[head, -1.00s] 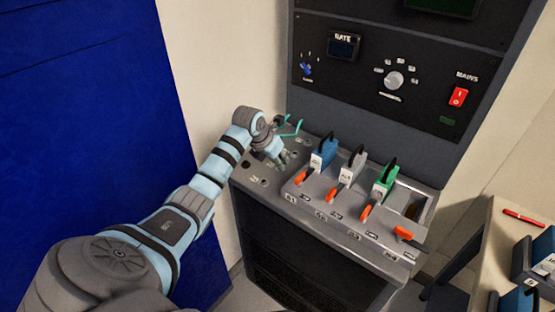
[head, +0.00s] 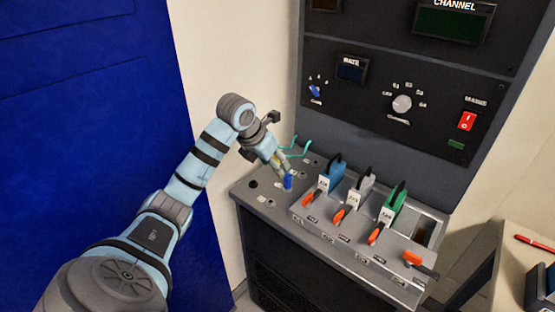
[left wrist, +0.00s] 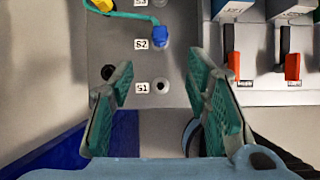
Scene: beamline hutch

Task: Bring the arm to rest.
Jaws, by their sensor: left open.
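My left gripper (head: 280,164) is above the left part of the grey console shelf (head: 262,187). In the left wrist view its two teal-padded fingers (left wrist: 165,98) are spread wide with nothing between them. A blue plug (left wrist: 160,36) stands in the socket labelled S2, beyond the fingertips, apart from them. It also shows in the head view (head: 288,181), just below the gripper. A teal cable (left wrist: 128,14) runs from it to a yellow plug (left wrist: 103,5) near S3. The socket by the S1 label (left wrist: 143,87) is empty. My right gripper is out of view.
Blue, grey and green modules with black handles (head: 330,172) and orange levers (head: 345,216) stand right of the sockets. The upright panel (head: 385,125) with knobs rises behind. A blue door-like panel (head: 80,120) is at left, and a side table (head: 515,260) at right.

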